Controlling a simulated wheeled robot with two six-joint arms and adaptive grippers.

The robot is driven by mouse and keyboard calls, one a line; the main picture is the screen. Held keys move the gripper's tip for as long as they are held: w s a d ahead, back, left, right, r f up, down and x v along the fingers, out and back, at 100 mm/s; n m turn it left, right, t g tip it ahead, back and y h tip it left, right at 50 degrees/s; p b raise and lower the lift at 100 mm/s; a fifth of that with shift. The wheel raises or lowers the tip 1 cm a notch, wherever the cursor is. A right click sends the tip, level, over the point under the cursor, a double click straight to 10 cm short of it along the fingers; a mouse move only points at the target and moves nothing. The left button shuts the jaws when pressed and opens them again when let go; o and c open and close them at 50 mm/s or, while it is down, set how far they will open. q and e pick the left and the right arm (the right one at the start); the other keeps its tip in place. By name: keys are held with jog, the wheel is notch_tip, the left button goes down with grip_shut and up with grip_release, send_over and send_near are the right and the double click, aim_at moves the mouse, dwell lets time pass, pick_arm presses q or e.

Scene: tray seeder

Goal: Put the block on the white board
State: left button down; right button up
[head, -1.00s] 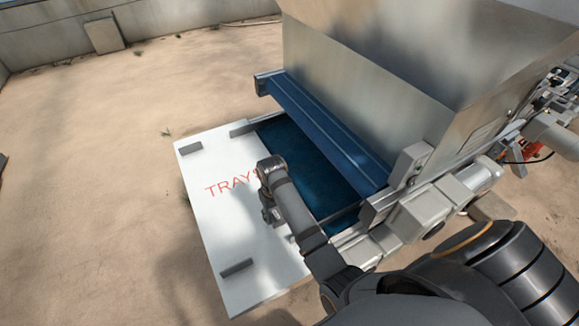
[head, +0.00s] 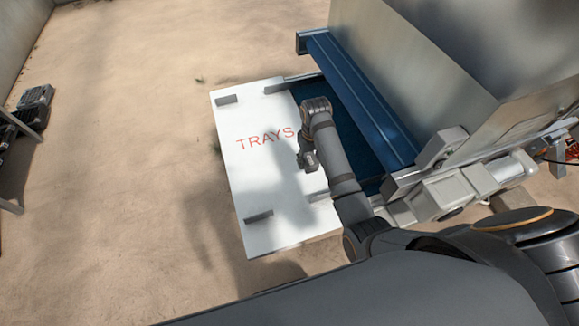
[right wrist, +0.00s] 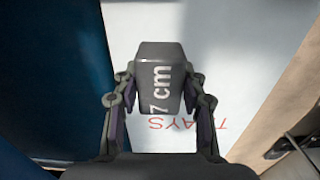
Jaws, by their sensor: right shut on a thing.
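The white board (head: 245,195) lies beside the machine and bears red letters reading TRAYS and several small grey bars. My right gripper (head: 307,160) is over the board's right part in the head view, close to the blue belt. In the right wrist view the right gripper (right wrist: 160,100) is shut on a dark grey block (right wrist: 158,70) marked "7 cm". The board (right wrist: 225,50) shows behind and below the block; a gap between them cannot be judged. In the head view the block is small and hard to separate from the gripper. My left gripper is not in view.
A large metal hopper (head: 430,60) with a blue front beam (head: 360,95) stands right of the board, over a dark blue belt (head: 350,145). Dark crates (head: 36,97) sit at the far left. Bare sandy ground (head: 120,170) is open left of the board.

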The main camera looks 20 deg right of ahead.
send_over(293, 179)
notch_tip(293, 179, down, 6)
jog(key=shift+r, duration=0.1)
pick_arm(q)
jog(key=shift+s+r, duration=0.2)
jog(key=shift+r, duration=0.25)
pick_arm(e)
jog(key=shift+f, duration=1.7)
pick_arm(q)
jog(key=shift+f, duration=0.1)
pick_arm(e)
jog(key=shift+f, duration=0.1)
jog(key=o, duration=1.3)
jog(key=shift+s, duration=0.1)
jog(key=shift+r, duration=0.5)
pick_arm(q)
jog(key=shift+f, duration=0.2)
pick_arm(e)
notch_tip(293, 179, up, 11)
jog(key=shift+r, duration=0.15)
